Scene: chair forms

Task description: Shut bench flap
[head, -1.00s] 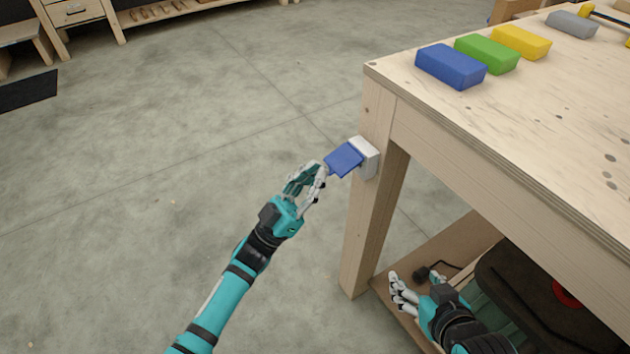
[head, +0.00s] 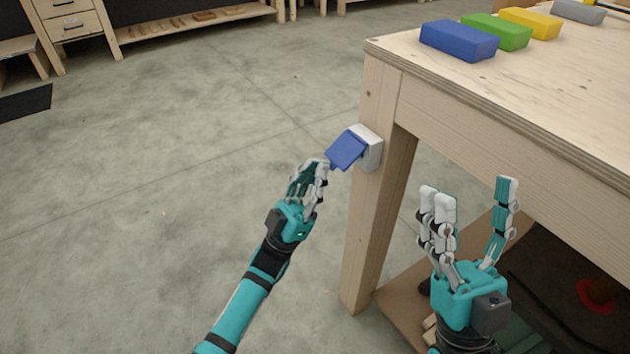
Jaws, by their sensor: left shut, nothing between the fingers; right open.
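The blue bench flap (head: 347,151) is hinged on a white box (head: 372,146) fixed to the bench's front leg. The flap stands open, sticking out to the left and tilted downward from the box. My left gripper (head: 322,165) is shut and empty, its fingertips right at the flap's lower left edge; I cannot tell whether they touch it. My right gripper (head: 470,190) is open and empty, fingers pointing up, in front of the bench's underside and to the right of the leg.
The wooden bench (head: 395,55) fills the right side; its leg (head: 370,235) and lower shelf (head: 398,300) are near my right arm. Blue (head: 458,40), green (head: 497,32) and yellow (head: 530,22) blocks lie on top.

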